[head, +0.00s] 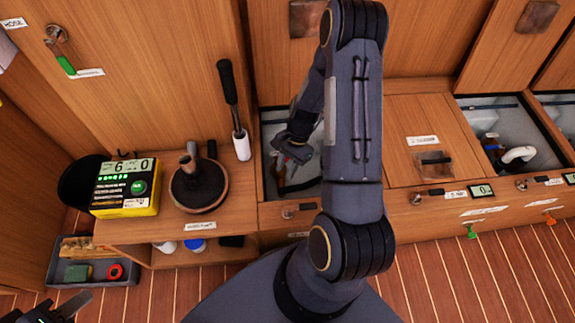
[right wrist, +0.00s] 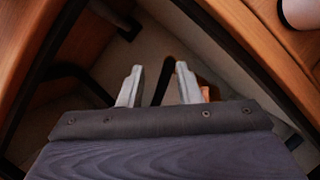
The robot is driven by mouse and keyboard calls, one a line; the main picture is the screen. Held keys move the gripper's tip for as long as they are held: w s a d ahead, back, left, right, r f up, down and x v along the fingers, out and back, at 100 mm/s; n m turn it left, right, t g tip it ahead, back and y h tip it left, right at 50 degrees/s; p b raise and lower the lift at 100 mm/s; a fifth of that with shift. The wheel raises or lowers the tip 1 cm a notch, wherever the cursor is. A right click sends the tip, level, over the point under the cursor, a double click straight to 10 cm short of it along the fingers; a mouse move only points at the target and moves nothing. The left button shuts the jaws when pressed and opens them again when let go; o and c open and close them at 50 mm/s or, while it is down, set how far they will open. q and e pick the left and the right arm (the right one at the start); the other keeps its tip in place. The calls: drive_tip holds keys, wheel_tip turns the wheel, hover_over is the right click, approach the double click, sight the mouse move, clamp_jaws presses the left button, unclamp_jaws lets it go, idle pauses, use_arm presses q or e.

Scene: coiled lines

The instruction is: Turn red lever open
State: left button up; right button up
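My right arm reaches over the open locker (head: 268,125) in the head view, and my right gripper (head: 280,168) is down inside it. In the right wrist view my right gripper (right wrist: 158,80) has its two pale fingers spread apart with nothing clearly between them. A small reddish-orange part (right wrist: 208,89) shows just behind the right finger; I cannot tell whether it is the red lever. Reddish bits also show beside the gripper in the head view, too small to identify. My left gripper (head: 70,304) is at the bottom left corner, partly cut off, away from the locker.
A black-handled tool (head: 228,85) stands upright near the locker's left edge. A closed wooden lid (head: 410,115) lies to the right, with another open locker (head: 515,125) beyond.

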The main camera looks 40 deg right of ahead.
drive_tip(key=w+d+f+m+t, duration=0.1)
drive_tip(key=m, duration=0.1)
drive_tip(key=w+d+m+t, duration=0.1)
drive_tip(key=d+m, duration=0.1)
drive_tip(key=m, duration=0.1)
drive_tip(key=w+d+f+m+t, duration=0.1)
drive_tip(key=m, duration=0.2)
drive_tip(key=shift+d+f+h+b, duration=0.3)
drive_tip(key=shift+f+h, duration=0.05)
drive_tip(key=shift+h, duration=0.05)
clamp_jaws()
drive_tip(key=w+d+f+m+t+h, duration=0.1)
drive_tip(key=d+f+m+t+h, duration=0.15)
drive_tip(key=d+m, duration=0.6)
drive_tip(key=w+a+f+m+b, duration=0.1)
drive_tip(key=w+a+f+b, duration=0.1)
drive_tip(key=f, duration=0.6)
drive_tip(key=shift+w+f+b, duration=0.15)
drive_tip(key=shift+w+b, duration=0.65)
drive_tip(key=shift+b, duration=0.4)
